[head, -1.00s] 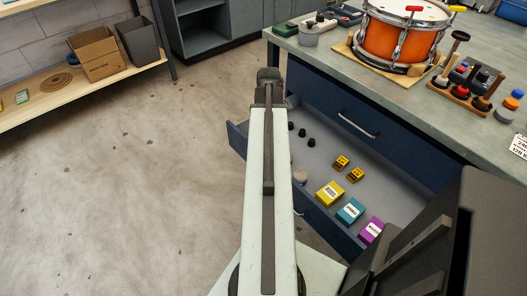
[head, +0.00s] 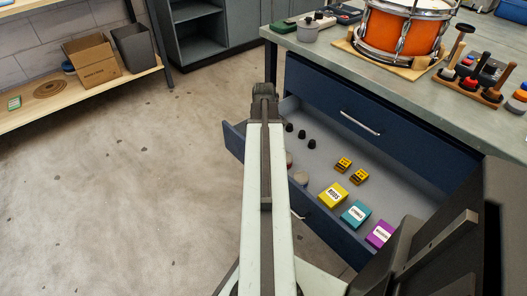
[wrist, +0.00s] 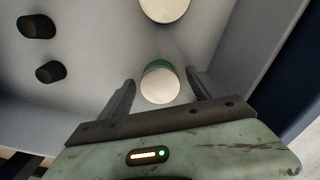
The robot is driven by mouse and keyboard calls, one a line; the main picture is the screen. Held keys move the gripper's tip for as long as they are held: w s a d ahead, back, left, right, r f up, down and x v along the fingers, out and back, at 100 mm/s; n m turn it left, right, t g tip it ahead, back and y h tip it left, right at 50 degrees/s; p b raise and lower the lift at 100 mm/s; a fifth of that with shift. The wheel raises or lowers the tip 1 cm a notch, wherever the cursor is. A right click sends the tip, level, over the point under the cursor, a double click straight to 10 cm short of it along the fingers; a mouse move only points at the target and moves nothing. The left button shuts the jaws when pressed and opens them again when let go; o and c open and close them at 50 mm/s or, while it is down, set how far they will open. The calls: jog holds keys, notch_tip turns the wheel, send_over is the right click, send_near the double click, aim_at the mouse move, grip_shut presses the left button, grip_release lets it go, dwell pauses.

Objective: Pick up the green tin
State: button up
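In the wrist view a round tin with a pale lid and a green side (wrist: 160,84) stands on the drawer floor. My gripper (wrist: 159,78) is open, with one finger on each side of this tin. I cannot tell whether either finger touches it. In the head view my arm hides the gripper. Two pale-lidded round things show beside the arm, one nearer (head: 301,178) and one partly hidden (head: 289,160); their side colours are unclear there.
The open blue drawer (head: 340,233) also holds several dark knobs (head: 300,134), yellow-black blocks (head: 343,164), and yellow (head: 333,196), teal (head: 356,214) and purple (head: 379,234) boxes. Another pale round lid (wrist: 165,8) lies beyond the tin. The workbench (head: 345,62) overhangs the drawer.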

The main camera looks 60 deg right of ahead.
jog(key=c, duration=1.3)
notch_tip(320, 180, up, 10)
jog(key=p, duration=1)
jog(key=shift+r, duration=0.15)
jog(key=shift+c, duration=0.2)
